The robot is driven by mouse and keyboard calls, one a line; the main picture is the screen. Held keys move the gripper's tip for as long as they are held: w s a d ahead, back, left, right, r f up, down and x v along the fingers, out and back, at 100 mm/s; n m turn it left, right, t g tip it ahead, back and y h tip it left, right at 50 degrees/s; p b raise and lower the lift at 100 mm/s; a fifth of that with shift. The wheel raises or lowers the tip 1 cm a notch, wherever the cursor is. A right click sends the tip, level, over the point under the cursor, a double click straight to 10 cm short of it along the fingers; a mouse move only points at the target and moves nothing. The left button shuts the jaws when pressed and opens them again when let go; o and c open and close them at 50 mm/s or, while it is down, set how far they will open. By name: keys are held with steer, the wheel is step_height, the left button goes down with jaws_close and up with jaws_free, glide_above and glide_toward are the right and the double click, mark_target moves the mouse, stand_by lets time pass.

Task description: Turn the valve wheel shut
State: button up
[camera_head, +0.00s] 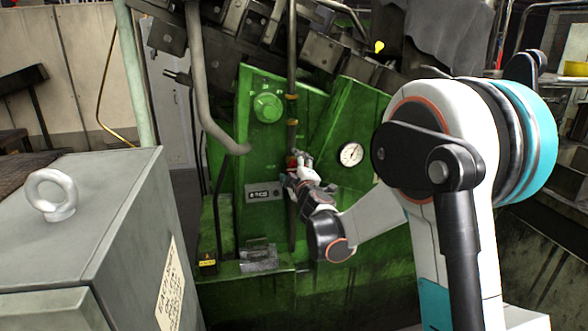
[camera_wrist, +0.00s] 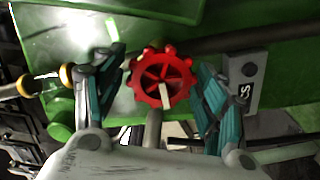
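The red valve wheel (camera_wrist: 157,76) shows in the wrist view, toothed at its rim, with spokes and a pale bar across its lower middle. It is mounted by the dark pipe on the green machine. In the head view only a small red part of the valve wheel (camera_head: 292,161) shows behind my gripper (camera_head: 300,172). In the wrist view my gripper (camera_wrist: 160,95) is open, one teal-padded finger on each side of the wheel. I cannot tell how far the wheel lies beyond the fingertips.
The green machine (camera_head: 350,222) carries a round gauge (camera_head: 351,154), a green knob (camera_head: 267,107) and a labelled plate (camera_head: 264,194) near the wheel. A vertical pipe (camera_head: 292,70) runs beside it. A grey cabinet (camera_head: 100,230) with a lifting ring (camera_head: 51,195) stands at the left front.

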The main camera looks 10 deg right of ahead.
steer(key=c, duration=0.8)
steer(key=shift+m, duration=0.3)
steer(key=m, duration=0.4)
steer(key=shift+d+r+m, duration=0.1)
steer(key=shift+r+m, duration=0.05)
steer(key=shift+m, duration=0.15)
steer(key=m, duration=0.5)
steer(key=shift+d+m+p, duration=0.15)
steer(key=shift+m+p, duration=0.15)
steer(key=shift+p, duration=0.05)
steer(key=o, duration=1.1)
steer(key=shift+c, duration=0.2)
steer(key=shift+s, duration=0.1)
